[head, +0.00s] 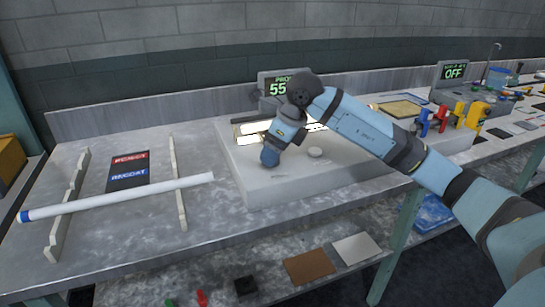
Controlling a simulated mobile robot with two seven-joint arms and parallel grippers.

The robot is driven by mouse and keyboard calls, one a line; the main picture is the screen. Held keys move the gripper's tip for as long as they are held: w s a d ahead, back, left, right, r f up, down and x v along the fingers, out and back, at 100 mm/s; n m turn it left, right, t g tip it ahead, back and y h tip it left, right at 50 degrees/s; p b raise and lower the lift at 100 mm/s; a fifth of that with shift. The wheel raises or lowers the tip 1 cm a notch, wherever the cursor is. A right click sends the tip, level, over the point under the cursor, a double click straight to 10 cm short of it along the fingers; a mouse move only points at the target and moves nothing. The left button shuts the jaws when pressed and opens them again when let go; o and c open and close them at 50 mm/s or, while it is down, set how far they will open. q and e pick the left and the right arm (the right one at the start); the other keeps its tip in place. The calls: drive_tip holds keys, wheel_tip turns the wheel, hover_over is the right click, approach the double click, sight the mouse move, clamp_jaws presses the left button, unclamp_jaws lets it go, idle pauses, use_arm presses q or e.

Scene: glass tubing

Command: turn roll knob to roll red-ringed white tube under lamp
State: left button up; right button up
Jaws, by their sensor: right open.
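My right gripper (270,157) points down over the front of the white machine box (290,186), near its top surface. The jaws are open, but their gap is hard to make out. A round white knob (315,152) sits on the box just right of the gripper. Any knob directly under the gripper is hidden. A bright lit lamp strip (250,128) shows behind the gripper, partly covered by my arm. No red-ringed tube can be made out there. A white tube with a blue end (120,197) lies across two notched racks at left. My left gripper is not in view.
A display reading 55 (278,87) stands behind the box. Red and blue label cards (129,171) lie between the racks. Colored clamps (440,120) and a display reading OFF (454,72) stand at right. The table between the racks and box is clear.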

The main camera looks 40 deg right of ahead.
drive_tip(key=shift+x, duration=1.05)
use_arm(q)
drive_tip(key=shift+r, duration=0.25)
use_arm(e)
drive_tip(key=c, duration=0.9)
drive_tip(key=n+y, duration=0.1)
drive_tip(key=n, duration=0.2)
drive_tip(key=shift+g, duration=0.4)
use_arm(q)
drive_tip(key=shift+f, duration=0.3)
use_arm(e)
drive_tip(key=shift+w+n+y, duration=0.1)
drive_tip(key=shift+n+y, duration=0.2)
drive_tip(key=shift+n, duration=0.7)
drive_tip(key=o, duration=0.8)
drive_tip(key=shift+c, duration=0.2)
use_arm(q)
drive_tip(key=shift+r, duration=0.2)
use_arm(e)
drive_tip(key=shift+o, duration=0.7)
